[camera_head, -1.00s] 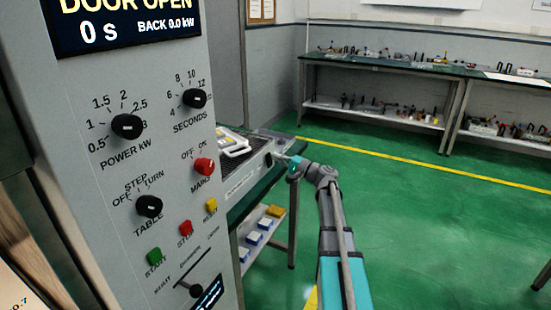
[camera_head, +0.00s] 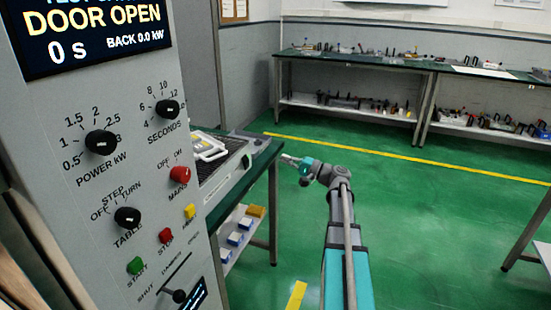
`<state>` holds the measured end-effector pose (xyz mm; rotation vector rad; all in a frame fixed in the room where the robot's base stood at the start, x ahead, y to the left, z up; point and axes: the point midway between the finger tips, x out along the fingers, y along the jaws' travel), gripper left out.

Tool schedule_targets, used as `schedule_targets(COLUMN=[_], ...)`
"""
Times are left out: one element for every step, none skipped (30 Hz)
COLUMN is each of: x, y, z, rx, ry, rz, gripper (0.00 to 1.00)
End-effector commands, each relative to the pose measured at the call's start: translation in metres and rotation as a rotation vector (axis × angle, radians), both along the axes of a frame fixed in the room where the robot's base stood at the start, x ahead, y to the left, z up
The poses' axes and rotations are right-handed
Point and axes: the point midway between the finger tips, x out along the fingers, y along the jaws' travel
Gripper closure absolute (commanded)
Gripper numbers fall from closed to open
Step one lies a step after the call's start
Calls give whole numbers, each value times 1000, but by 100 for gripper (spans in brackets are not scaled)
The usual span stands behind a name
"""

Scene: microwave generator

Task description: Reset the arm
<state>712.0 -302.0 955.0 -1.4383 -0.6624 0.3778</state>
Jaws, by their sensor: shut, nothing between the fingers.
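My arm reaches up from the bottom right of the middle, with teal and grey links, and bends left at its wrist. My gripper (camera_head: 287,158) is at its end, small in the picture, pointing left toward the corner of the green-topped bench (camera_head: 262,160). It is shut and holds nothing that I can see. It appears over the floor just right of the bench, apart from the control panel (camera_head: 75,175).
The panel's display (camera_head: 95,40) reads DOOR OPEN and 0 s. A white-handled tray (camera_head: 208,146) lies on the near bench. Long benches (camera_head: 350,62) with tools stand at the back. Green floor (camera_head: 430,220) is open to the right.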

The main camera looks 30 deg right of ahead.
Motion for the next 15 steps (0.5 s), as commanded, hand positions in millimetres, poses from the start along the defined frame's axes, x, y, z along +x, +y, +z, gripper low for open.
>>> schedule_targets(x=[-3,-5,-6,-7,-7,-8,-8,-8,-8,-8,-8,-8,-8,-8,-8], y=[-2,-3,-4,-5,-6,-6,-6,-6,-6,-6,-6,-6,-6,-6,-6], z=[1,2,2,2,2,2,2,2,2,2,2,2,2,2,2], rx=[0,0,0,0,0,0,0,1,1,1,1,1,1,1,1], ry=[0,0,0,0,0,0,0,1,0,0,0,0,0,0,0], rz=[0,0,0,0,0,0,0,0,1,1,1,1,1,1,1], gripper=[100,100,100,100,100,100,100,100,100,100,100,100,100,100,100])
